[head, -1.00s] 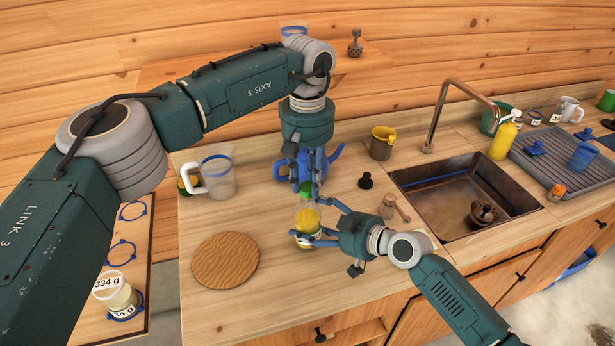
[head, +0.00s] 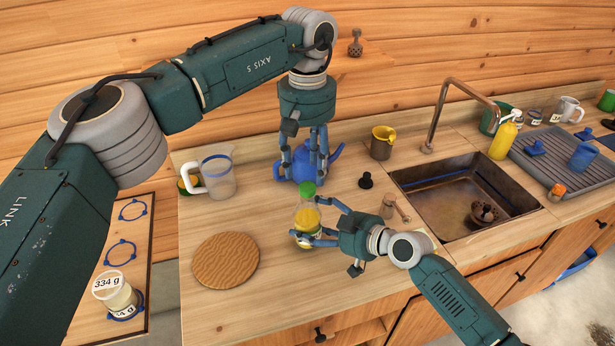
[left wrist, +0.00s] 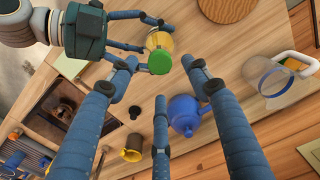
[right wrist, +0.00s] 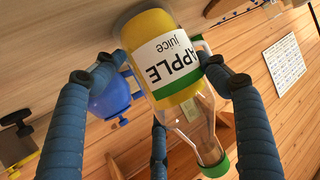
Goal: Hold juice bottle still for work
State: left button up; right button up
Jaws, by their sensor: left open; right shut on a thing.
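My right gripper (head: 312,238) is shut around the bottle's lower body from the right. My left gripper (head: 310,178) is open, pointing down, with its fingers just above and behind the cap. In the left wrist view the green cap (left wrist: 159,62) shows between the spread fingertips, and the fingers look clear of it.
A blue teapot (head: 292,165) stands right behind the bottle. A clear measuring jug (head: 218,175) is at the back left, a round wooden board (head: 226,260) at front left. A black stopper (head: 365,181) and the sink (head: 465,197) lie to the right. The counter's front is clear.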

pick_arm(q)
notch_tip(320, 180, up, 8)
jog(key=shift+f, duration=0.2)
pick_arm(e)
jog(key=o, duration=1.6)
jog(key=shift+o, duration=0.2)
